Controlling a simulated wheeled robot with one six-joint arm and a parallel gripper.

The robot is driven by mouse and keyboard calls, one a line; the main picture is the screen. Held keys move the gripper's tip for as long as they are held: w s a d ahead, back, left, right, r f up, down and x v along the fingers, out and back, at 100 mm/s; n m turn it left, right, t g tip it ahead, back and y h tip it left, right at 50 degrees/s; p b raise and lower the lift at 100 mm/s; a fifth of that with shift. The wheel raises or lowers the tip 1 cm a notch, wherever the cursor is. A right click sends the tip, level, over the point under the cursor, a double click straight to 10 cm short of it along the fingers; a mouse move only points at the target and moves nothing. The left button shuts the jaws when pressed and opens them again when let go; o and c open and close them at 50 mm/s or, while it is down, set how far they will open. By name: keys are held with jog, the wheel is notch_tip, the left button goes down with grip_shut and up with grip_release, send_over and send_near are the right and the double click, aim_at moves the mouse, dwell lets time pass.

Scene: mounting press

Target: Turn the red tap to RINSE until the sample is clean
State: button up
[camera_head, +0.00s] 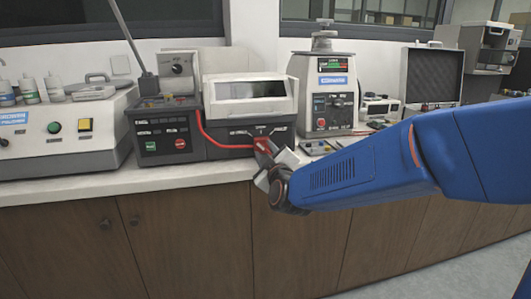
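A red part (262,144), which looks like the red tap, shows at the lower front right of the grey machine with a sloped window (248,90). A red hose (203,125) curves down the machine's left side and along its front toward this part. My gripper (268,158) is right at the red part, reaching in from the lower right. Light gripper pieces show on either side, but the fingertips are small and partly hidden. I cannot tell whether they touch or grip the tap. The RINSE label and the sample cannot be made out.
A black control box (163,137) with green and red buttons stands left of the machine. A polisher (62,133) with bottles is at far left. A press (325,95) stands to the right, with small items and an open case (433,75) beyond. The counter edge (180,177) runs below.

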jog(key=shift+c, duration=0.4)
grip_shut()
jog(key=m, duration=1.3)
jog(key=shift+d+m, duration=0.1)
jog(key=shift+m, duration=0.2)
jog(key=shift+f+m, duration=0.1)
jog(key=shift+m, duration=2)
